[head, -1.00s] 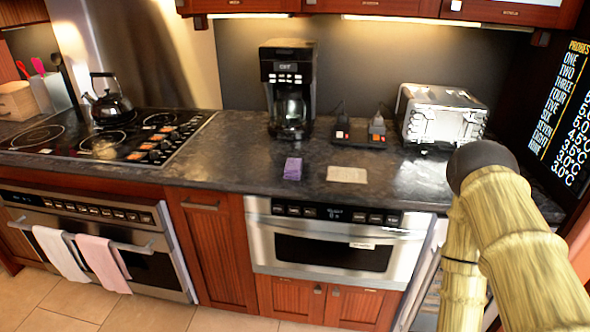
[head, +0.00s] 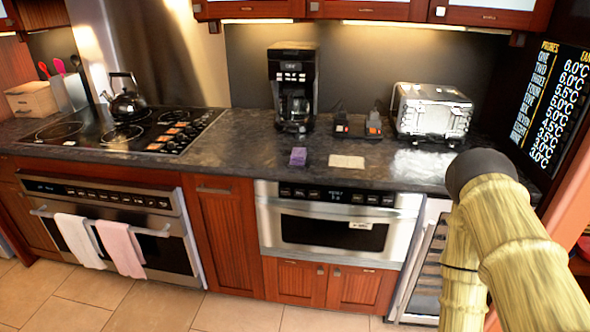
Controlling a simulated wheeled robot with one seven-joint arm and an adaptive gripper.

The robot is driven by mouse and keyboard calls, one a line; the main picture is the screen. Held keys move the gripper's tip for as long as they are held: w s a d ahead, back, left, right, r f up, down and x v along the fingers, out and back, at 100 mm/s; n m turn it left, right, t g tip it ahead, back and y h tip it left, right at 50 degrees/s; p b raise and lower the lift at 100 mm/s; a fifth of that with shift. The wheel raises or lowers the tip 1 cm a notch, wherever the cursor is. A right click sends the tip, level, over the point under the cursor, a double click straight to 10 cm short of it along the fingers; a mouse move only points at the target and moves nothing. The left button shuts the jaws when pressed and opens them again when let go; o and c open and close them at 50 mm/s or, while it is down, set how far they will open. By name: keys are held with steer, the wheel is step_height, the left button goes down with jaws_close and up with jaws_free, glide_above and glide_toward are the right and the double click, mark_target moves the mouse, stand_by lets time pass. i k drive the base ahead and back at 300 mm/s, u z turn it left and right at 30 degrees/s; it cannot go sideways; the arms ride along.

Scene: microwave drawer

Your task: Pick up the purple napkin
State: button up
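The purple napkin (head: 298,157) is a small folded stack lying on the dark countertop (head: 235,150), in front of the coffee maker and above the microwave drawer. It is left of a flat beige card or cloth. My arm shows at the lower right of the head view, with a dark rounded joint and yellowish links. My gripper is outside the view, so its fingers cannot be seen. Nothing touches the napkin.
A coffee maker (head: 292,88), a dark stand with small items (head: 358,127) and a silver toaster (head: 432,112) stand behind. A beige flat piece (head: 347,161) lies beside the napkin. The microwave drawer (head: 338,225) is shut. Tiled floor (head: 235,312) in front is clear.

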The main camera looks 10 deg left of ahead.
mark_target(299, 155)
steer(key=k, duration=0.8)
steer(key=u, duration=0.8)
steer(key=i, duration=0.7)
steer(key=u, duration=0.7)
steer(key=i, duration=0.75)
steer(key=z, duration=0.15)
